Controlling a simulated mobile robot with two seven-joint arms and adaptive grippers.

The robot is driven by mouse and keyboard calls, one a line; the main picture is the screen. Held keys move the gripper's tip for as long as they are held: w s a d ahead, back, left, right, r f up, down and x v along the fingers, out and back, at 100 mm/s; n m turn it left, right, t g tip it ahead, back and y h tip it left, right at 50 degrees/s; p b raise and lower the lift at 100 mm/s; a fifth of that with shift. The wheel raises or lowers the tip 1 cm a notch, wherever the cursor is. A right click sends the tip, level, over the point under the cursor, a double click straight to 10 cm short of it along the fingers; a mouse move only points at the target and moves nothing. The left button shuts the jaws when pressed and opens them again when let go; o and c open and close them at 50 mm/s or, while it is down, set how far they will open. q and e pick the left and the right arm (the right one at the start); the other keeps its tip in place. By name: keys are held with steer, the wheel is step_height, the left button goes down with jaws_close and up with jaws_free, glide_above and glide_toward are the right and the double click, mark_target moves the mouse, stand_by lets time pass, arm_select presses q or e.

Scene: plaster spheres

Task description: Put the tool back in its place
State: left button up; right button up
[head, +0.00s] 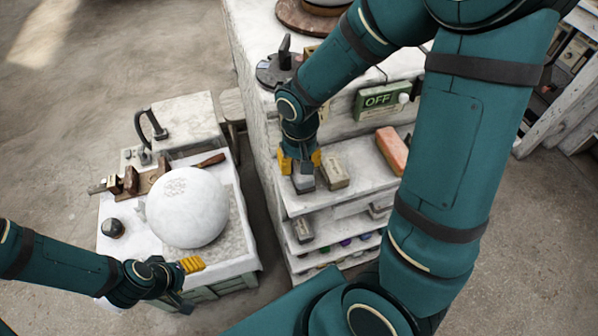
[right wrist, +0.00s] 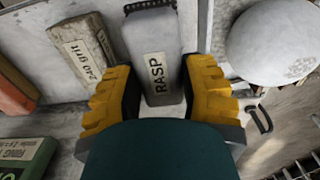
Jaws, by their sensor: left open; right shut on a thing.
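A grey block labelled RASP (right wrist: 157,70) sits between the yellow fingers of my right gripper (right wrist: 160,90), which is shut on it. In the head view the right gripper (head: 300,163) points down at the left end of the upper shelf (head: 350,157), with the grey RASP block (head: 303,183) under its fingers. I cannot tell whether the block touches the shelf. A 240 grit block (head: 335,171) lies just beside it, and shows in the right wrist view (right wrist: 85,55). My left gripper (head: 188,281) is open and empty, in front of the white sphere.
A big white plaster sphere (head: 187,207) rests on a cloth-covered bench (head: 240,262) at left. A wooden-handled tool (head: 210,160) lies behind it. Lower shelves hold several small items.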

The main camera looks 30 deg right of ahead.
step_height(320, 180, down, 4)
steer(key=shift+r+b, duration=0.15)
steer(key=shift+b, duration=0.2)
steer(key=shift+r, duration=0.1)
steer(key=o, duration=1.2)
steer(key=shift+c, duration=0.2)
step_height(320, 180, up, 12)
steer(key=shift+s+p, duration=0.15)
steer(key=shift+p, duration=1)
